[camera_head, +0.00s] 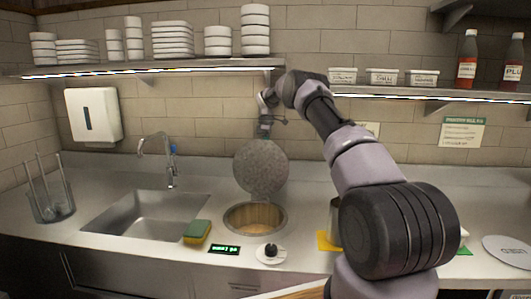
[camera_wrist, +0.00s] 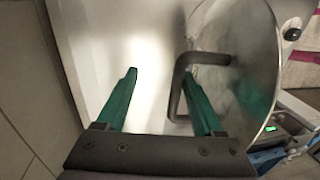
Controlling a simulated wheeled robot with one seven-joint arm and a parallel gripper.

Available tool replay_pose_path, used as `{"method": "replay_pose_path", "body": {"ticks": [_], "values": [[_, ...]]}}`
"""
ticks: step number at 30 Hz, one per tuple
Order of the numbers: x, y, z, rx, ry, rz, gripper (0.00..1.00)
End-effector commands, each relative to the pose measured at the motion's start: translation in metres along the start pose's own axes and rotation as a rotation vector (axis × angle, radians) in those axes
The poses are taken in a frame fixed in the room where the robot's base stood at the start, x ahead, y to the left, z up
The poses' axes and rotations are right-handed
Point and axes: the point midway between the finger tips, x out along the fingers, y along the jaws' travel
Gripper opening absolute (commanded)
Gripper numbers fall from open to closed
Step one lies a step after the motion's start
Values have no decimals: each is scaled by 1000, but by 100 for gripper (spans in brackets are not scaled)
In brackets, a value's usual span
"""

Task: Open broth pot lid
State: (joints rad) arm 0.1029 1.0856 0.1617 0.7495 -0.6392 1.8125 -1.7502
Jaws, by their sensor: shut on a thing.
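The round grey broth pot lid (camera_head: 260,168) stands nearly upright behind the open well. Its lower edge is close to the well's back rim. The broth pot (camera_head: 256,217) is a round well sunk in the counter, with tan contents showing. My gripper (camera_head: 265,130) is above and behind the lid, partly hidden by it. In the wrist view the lid (camera_wrist: 258,50) fills the right side, with its dark bar handle (camera_wrist: 178,85) at my gripper (camera_wrist: 165,85). The right green finger is against the handle, and the left finger stands apart from it.
A green and yellow sponge (camera_head: 197,232), a small display (camera_head: 225,249) and a black knob (camera_head: 270,252) lie in front of the well. The sink (camera_head: 150,215) is to the left. The shelf (camera_head: 160,68) runs above, near my arm.

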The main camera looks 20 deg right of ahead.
Motion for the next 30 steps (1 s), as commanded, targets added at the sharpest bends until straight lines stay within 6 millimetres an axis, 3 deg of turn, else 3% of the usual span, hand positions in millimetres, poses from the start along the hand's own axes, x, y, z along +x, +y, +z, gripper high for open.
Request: {"method": "replay_pose_path", "body": {"ticks": [19, 30], "values": [[-9, 1, 0, -1, 2, 10, 47], [-62, 1, 0, 0, 0, 9, 47]]}}
